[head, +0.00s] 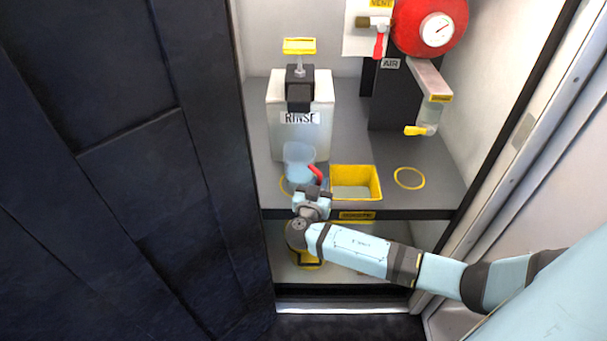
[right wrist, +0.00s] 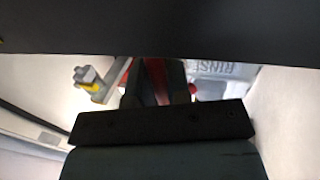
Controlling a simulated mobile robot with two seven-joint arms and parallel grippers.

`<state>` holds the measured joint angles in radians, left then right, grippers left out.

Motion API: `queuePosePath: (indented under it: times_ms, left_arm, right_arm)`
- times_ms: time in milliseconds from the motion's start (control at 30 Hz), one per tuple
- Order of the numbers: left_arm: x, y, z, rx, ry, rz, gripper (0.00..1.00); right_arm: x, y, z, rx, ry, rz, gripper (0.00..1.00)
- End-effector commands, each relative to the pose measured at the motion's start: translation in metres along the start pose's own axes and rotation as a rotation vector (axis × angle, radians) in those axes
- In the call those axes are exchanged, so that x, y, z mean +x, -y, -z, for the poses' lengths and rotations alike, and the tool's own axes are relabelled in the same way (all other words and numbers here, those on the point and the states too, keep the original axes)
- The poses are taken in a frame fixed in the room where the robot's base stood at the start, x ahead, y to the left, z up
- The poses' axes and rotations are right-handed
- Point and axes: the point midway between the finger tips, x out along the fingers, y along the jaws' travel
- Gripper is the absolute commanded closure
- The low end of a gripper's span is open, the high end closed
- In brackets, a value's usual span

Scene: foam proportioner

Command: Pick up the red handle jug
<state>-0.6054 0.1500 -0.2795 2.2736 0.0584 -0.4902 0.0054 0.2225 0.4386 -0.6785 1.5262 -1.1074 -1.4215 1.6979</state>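The clear bluish jug (head: 298,158) stands upright on the shelf at a yellow ring, in front of the rinse container. Its red handle (head: 317,174) is on the right side, facing my right gripper (head: 312,190). The gripper is at the handle and covers its lower part. In the right wrist view, red shows between the two dark fingers (right wrist: 157,88), and a small red piece (right wrist: 193,90) shows beside them. The handle seems to lie between the fingers, but whether they press on it is unclear. My left gripper is not in view.
A white rinse container (head: 295,135) stands behind the jug. A yellow tray (head: 356,182) sits close on the right, with an empty yellow ring (head: 409,178) beyond it. A dark door (head: 120,170) bounds the left. A nozzle with a yellow lever (head: 416,130) hangs at right.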

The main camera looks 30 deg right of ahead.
Motion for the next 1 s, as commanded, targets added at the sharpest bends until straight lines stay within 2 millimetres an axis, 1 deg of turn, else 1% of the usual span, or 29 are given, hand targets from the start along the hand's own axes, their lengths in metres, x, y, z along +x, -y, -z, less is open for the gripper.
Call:
queuePosePath:
  times_ms: [33,67,367,467,567,800,900,1000]
  left_arm:
    - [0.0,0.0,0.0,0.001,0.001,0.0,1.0]
    - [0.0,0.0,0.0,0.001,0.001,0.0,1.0]
    - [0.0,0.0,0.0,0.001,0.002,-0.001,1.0]
    - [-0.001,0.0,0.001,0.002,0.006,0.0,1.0]
    - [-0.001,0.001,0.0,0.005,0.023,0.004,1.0]
    - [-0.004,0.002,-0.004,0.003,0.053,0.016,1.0]
    - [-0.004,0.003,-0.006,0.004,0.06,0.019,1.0]
    - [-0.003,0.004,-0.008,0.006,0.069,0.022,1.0]
  right_arm:
    - [0.0,0.0,0.0,0.0,0.0,0.0,0.95]
    - [0.0,0.0,0.0,0.0,0.0,0.0,1.0]
    - [0.0,0.0,0.001,0.001,-0.001,0.0,1.0]
    - [0.0,0.0,0.007,0.002,0.0,0.0,1.0]
    - [-0.001,0.0,0.023,0.004,0.0,0.0,1.0]
    - [-0.001,0.001,0.072,0.005,0.0,0.001,1.0]
    - [-0.001,0.0,0.087,0.005,0.0,0.001,1.0]
    - [-0.005,-0.005,0.097,0.002,0.002,0.0,1.0]
